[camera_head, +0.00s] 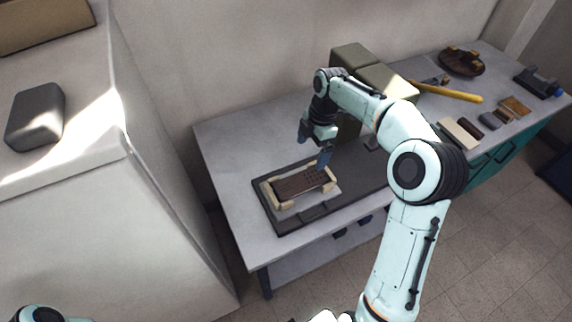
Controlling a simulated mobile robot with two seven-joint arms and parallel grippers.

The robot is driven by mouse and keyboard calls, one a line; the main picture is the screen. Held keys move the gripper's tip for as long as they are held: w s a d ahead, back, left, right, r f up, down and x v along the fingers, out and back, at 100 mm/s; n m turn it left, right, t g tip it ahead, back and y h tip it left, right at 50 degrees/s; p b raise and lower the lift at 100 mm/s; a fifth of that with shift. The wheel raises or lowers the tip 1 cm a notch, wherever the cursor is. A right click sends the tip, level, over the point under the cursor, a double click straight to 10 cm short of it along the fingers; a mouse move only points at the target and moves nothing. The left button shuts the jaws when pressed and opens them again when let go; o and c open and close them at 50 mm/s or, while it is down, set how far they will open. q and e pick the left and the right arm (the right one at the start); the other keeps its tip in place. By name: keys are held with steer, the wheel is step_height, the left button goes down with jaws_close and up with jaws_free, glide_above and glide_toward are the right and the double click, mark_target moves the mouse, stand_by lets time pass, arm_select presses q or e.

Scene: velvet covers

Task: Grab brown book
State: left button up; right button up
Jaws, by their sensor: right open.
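A brown, flat, book-like item (290,187) with a dotted surface lies between beige end pieces (272,194) on a dark tray (312,212). The tray sits on a light grey table (222,145). My right gripper (313,151) is open, just above and behind the brown item's right end. One blue-grey finger overlaps the right beige end piece in the picture; I cannot tell whether it touches. Nothing shows between its fingers. Part of my left arm shows at the bottom left corner, but its gripper is out of view.
Olive-grey boxes (352,56) stand behind my right arm. On the right bench lie a yellow-handled tool (450,92), a round brown object (462,62) and several small blocks (469,126). A white cabinet (75,190) with a dark grey block (36,116) stands left. The table's left part is clear.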

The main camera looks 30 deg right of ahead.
glide_above(301, 181)
steer(key=d, duration=0.2)
steer(key=f, duration=0.5)
steer(key=s+f+b, duration=0.1)
steer(key=f, duration=0.1)
steer(key=shift+a+f, duration=0.2)
steer(key=shift+a, duration=0.05)
steer(key=shift+w+a+f, duration=0.15)
steer(key=shift+a+f, duration=0.05)
steer(key=shift+f, duration=0.75)
steer(key=shift+w+a+f, duration=0.15)
steer(key=shift+a+f, duration=0.1)
steer(key=shift+f, duration=0.7)
steer(key=shift+w+a+f, duration=0.15)
steer(key=shift+a+f, duration=0.05)
steer(key=shift+f, duration=0.75)
steer(key=c, duration=1.1)
